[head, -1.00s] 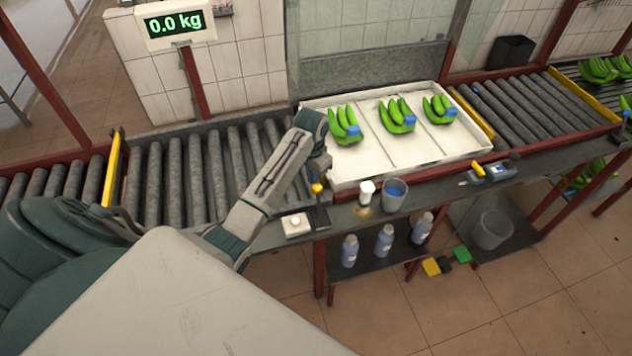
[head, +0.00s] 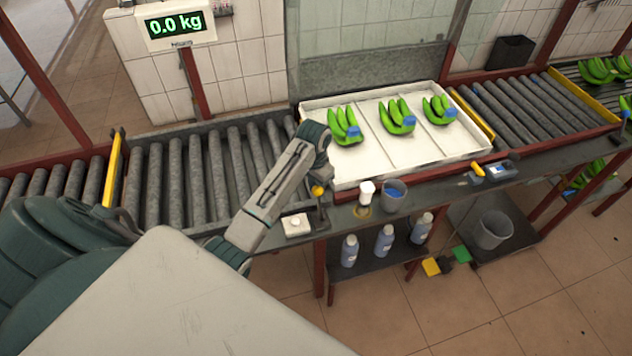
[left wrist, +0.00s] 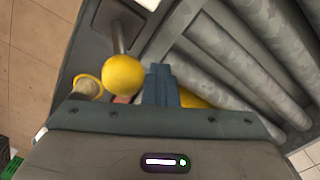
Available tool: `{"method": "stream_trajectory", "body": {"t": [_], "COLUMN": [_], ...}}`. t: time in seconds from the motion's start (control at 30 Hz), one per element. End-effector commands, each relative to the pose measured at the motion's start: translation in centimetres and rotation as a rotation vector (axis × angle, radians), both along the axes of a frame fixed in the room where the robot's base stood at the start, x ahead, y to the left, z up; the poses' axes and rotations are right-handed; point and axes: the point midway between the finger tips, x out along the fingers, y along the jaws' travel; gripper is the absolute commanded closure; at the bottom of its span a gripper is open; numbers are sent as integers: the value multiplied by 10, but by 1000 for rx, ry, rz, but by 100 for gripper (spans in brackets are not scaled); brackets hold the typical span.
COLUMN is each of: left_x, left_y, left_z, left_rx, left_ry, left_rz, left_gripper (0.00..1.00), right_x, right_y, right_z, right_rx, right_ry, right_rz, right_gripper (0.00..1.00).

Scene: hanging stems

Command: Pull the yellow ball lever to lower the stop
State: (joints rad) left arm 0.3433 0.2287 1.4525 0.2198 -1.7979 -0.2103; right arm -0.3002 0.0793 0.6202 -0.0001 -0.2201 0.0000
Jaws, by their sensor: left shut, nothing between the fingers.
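The yellow ball lever (head: 318,190) stands on the front ledge of the conveyor, its dark stem rising from a base. In the left wrist view the yellow ball (left wrist: 123,74) sits just left of my left gripper's fingers (left wrist: 160,86). The fingers are shut together and empty, beside the ball, with a small gap visible. In the head view my left wrist hangs just above the ball, and the fingers are hard to make out. A yellow bar (left wrist: 196,99) shows partly behind the fingers; I cannot tell if it is the stop. My right gripper is not in view.
A white tray (head: 345,176) with green banana bunches lies right of the lever. Grey rollers (head: 200,170) run to the left.

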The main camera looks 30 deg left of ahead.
Motion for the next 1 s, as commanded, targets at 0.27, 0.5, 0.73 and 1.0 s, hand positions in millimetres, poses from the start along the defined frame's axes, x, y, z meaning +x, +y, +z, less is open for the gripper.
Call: {"method": "stream_trajectory", "body": {"t": [0.27, 0.5, 0.73, 1.0], "left_x": [-14, -25, -35, -44], "left_y": [-17, -29, -41, -52], "left_z": [-1, -1, -1, 0], "left_rx": [-3, -3, -2, -1], "left_ry": [2, 2, 1, 1], "left_rz": [-2, -1, -1, -1], "left_gripper": [100, 100, 100, 100], "right_x": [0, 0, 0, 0], "right_y": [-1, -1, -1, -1], "right_z": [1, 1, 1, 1], "right_rx": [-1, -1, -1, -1], "right_ry": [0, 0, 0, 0], "right_rz": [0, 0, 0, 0], "right_gripper": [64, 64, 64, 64]}}
